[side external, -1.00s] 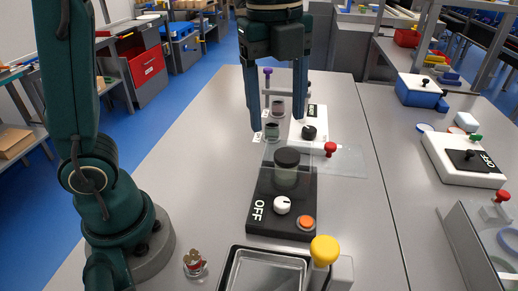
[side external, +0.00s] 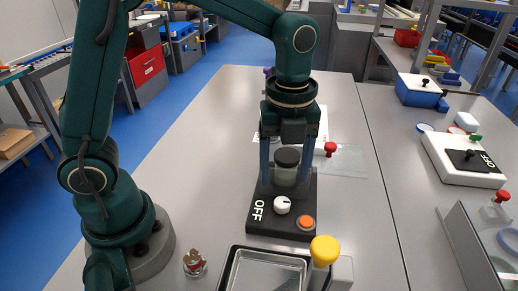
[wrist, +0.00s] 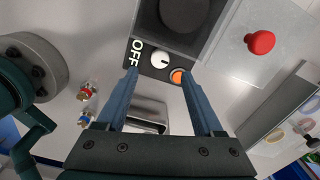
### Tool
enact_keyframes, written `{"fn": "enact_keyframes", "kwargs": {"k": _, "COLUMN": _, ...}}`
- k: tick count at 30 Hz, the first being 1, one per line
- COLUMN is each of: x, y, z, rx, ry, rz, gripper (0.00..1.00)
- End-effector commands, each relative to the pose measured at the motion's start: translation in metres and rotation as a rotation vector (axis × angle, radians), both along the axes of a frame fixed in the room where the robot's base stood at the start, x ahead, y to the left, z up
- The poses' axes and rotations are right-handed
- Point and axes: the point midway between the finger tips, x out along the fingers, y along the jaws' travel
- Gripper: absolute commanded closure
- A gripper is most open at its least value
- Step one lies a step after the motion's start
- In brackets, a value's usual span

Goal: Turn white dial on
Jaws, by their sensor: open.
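The white dial (side external: 282,205) sits on the front of a black device (side external: 256,222), between the printed word OFF and an orange button (side external: 306,222). It also shows in the wrist view (wrist: 161,58), beyond my fingertips and between their lines. A dark-lidded jar (side external: 287,165) stands on the back of the device. My gripper (side external: 285,187) is open and empty, pointing down, and its fingers overlap the jar in the side view. In the wrist view my open gripper (wrist: 161,72) has nothing between its fingers.
A metal tray (side external: 232,268) and a yellow knob (side external: 324,250) on a grey block are in front of the device. A clear panel with a red knob (side external: 330,148) lies behind right.

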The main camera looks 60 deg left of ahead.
Motion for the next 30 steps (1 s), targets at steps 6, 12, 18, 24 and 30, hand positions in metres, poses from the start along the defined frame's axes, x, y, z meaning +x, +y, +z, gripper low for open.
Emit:
{"fn": "enact_keyframes", "kwargs": {"k": 6, "x": 0.000, "y": 0.000, "z": -0.023, "rx": 0.001, "ry": 0.002, "rz": 0.000, "gripper": 0.31}}
{"fn": "enact_keyframes", "kwargs": {"k": 12, "x": -0.001, "y": 0.000, "z": -0.048, "rx": 0.002, "ry": 0.005, "rz": 0.001, "gripper": 0.31}}
{"fn": "enact_keyframes", "kwargs": {"k": 18, "x": 0.000, "y": 0.000, "z": -0.066, "rx": 0.001, "ry": 0.001, "rz": 0.001, "gripper": 0.31}}
{"fn": "enact_keyframes", "kwargs": {"k": 24, "x": 0.000, "y": 0.000, "z": -0.069, "rx": 0.000, "ry": -0.002, "rz": 0.001, "gripper": 0.31}}
{"fn": "enact_keyframes", "kwargs": {"k": 30, "x": 0.000, "y": 0.000, "z": -0.068, "rx": 0.000, "ry": -0.001, "rz": 0.001, "gripper": 0.70}}
